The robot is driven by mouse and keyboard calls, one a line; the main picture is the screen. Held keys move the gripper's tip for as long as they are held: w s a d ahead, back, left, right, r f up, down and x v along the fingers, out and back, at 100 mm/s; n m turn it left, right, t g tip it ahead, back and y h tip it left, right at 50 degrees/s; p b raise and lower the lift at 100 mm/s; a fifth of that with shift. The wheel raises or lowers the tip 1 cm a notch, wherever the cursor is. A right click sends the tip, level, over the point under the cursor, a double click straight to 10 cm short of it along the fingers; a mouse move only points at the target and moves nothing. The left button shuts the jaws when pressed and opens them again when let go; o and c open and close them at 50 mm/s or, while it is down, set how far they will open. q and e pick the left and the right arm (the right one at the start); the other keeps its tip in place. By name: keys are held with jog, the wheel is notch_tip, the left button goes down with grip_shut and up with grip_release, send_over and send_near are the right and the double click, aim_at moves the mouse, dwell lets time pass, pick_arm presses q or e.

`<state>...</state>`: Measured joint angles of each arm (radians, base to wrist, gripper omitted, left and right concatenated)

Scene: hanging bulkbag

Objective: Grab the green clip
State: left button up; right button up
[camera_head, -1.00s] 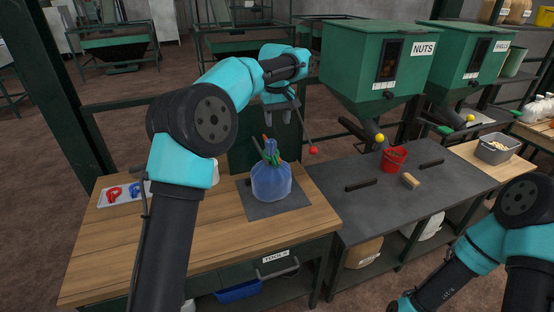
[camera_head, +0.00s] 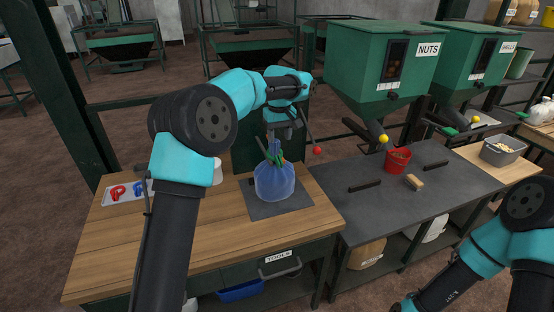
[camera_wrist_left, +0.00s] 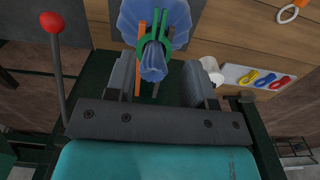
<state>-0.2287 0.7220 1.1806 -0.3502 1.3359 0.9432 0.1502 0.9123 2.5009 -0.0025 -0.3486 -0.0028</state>
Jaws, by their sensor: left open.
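The green clip (camera_head: 272,158) is around the gathered neck of a translucent blue bag (camera_head: 274,184) that stands on a dark mat on the wooden table. In the left wrist view the green clip (camera_wrist_left: 154,38) circles the neck, with an orange strip beside it. My left gripper (camera_head: 287,133) is open, just above and behind the bag's neck. In the left wrist view its fingers (camera_wrist_left: 158,85) lie either side of the bag's gathered top, with the clip just beyond the fingertips. My right arm shows at the lower right; its gripper is not clearly visible.
A tray (camera_head: 127,192) with red and blue clips lies at the table's left. A white cup (camera_head: 216,172) stands left of the bag. A lever with a red ball (camera_head: 317,151) is close right of my left gripper. A red bucket (camera_head: 397,160) stands on the grey bench.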

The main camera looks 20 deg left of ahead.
pick_arm(q)
send_over(279, 160)
jog(key=shift+f, duration=2.4)
jog(key=shift+f, duration=2.6)
jog(key=shift+w, duration=0.1)
grip_shut()
jog(key=shift+r, duration=0.1)
notch_tip(279, 160, up, 10)
